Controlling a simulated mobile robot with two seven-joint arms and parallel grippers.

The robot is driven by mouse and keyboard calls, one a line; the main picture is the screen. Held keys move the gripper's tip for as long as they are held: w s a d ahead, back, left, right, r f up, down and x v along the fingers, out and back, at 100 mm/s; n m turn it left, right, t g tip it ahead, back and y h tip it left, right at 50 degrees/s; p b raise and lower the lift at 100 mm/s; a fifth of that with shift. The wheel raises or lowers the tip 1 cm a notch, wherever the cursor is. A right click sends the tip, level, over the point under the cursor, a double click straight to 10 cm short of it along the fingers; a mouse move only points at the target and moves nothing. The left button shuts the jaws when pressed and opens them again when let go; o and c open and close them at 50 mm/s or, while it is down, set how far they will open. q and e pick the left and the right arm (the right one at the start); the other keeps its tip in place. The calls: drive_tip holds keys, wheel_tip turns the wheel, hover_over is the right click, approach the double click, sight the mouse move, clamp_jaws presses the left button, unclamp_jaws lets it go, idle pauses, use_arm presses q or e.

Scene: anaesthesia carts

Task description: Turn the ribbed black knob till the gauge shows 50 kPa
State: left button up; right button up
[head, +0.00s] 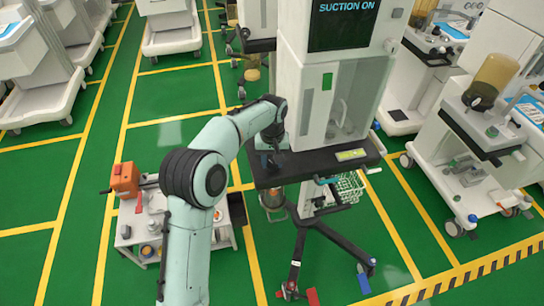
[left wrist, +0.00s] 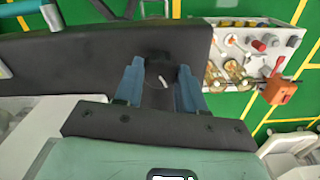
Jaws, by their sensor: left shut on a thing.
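My left gripper (head: 272,160) is at the left end of the black shelf (head: 315,164) on the white cart. In the left wrist view its two blue fingers (left wrist: 160,70) stand on either side of a dark knob (left wrist: 157,97) with a short white mark, and are shut on it. The knob's ribs are too dark to make out. In the head view the knob is hidden behind the wrist and fingers. I cannot see a gauge face or a pressure reading in either view. My right gripper is in neither view.
The cart's screen (head: 343,24) reads "SUCTION ON". A wire basket (head: 349,187) hangs under the shelf. A low trolley (head: 133,233) with an orange clamp-like item (head: 125,180) stands left of the cart. Other carts stand right and behind; green floor lies between.

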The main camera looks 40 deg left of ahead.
sight(272, 163)
use_arm(q)
drive_tip(key=m+p, duration=0.2)
drive_tip(key=m, duration=0.1)
drive_tip(key=shift+r+m, duration=0.1)
drive_tip(key=shift+m, duration=0.2)
drive_tip(key=shift+m+p, duration=0.65)
drive_tip(key=shift+m, duration=1.25)
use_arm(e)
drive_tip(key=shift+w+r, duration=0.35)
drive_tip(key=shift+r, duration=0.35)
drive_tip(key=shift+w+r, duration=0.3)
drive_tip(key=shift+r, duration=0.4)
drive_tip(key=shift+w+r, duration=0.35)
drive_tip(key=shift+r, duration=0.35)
use_arm(q)
drive_tip(key=o, duration=1.1)
drive_tip(key=shift+c, duration=0.2)
wheel_tip(272, 163, up, 13)
drive_tip(key=p, duration=0.2)
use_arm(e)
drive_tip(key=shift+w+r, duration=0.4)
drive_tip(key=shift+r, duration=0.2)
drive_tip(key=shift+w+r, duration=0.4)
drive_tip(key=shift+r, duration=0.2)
